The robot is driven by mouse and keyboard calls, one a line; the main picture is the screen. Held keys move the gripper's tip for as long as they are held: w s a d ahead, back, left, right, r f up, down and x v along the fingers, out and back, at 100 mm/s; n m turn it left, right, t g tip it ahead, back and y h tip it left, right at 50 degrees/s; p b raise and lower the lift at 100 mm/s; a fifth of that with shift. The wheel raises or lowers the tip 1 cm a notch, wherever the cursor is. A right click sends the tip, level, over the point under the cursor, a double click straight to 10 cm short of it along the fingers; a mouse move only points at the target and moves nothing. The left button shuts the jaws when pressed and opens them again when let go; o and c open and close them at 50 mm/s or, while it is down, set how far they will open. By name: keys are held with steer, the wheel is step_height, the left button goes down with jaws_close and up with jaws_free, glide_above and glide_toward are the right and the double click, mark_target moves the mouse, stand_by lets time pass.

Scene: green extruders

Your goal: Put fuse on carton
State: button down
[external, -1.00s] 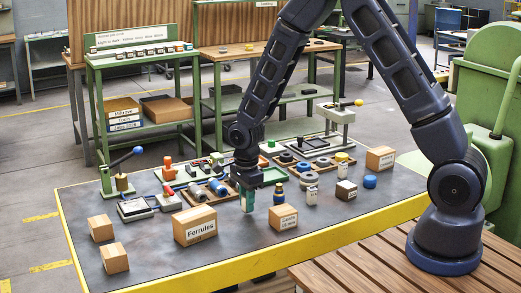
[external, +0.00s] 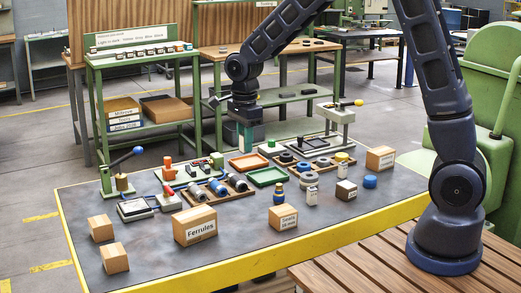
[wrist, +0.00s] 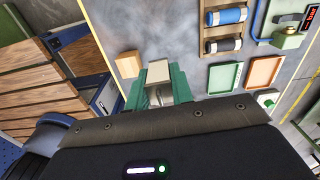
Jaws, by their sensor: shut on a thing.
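My gripper (wrist: 158,90) is shut on a pale, block-like thing, the fuse (wrist: 158,70), held between its green fingers; the fingers hide much of it. In the external view my gripper (external: 245,138) hangs high, over the back part of the table. There the held fuse is too small to make out clearly. Plain tan cartons (external: 101,228) and (external: 114,257) stand at the left end of the table. Labelled cartons Ferrules (external: 195,226) and Seals (external: 283,218) stand near the front edge. A carton (wrist: 128,64) shows beside the fingers in the wrist view.
A green tray (external: 267,177) and an orange tray (external: 248,162) lie below my gripper. A wooden rack with cylinders (external: 215,190) is left of them. Small bottles, rings and presses crowd the right and left. The table's front strip between cartons is mostly clear.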

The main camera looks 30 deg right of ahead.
step_height(320, 180, up, 8)
glide_above(194, 213)
steer(key=shift+m, duration=0.3)
step_height(194, 213, down, 20)
steer(key=shift+f, duration=0.1)
steer(key=c, duration=1.2)
jaws_free()
steer(key=shift+f, duration=0.1)
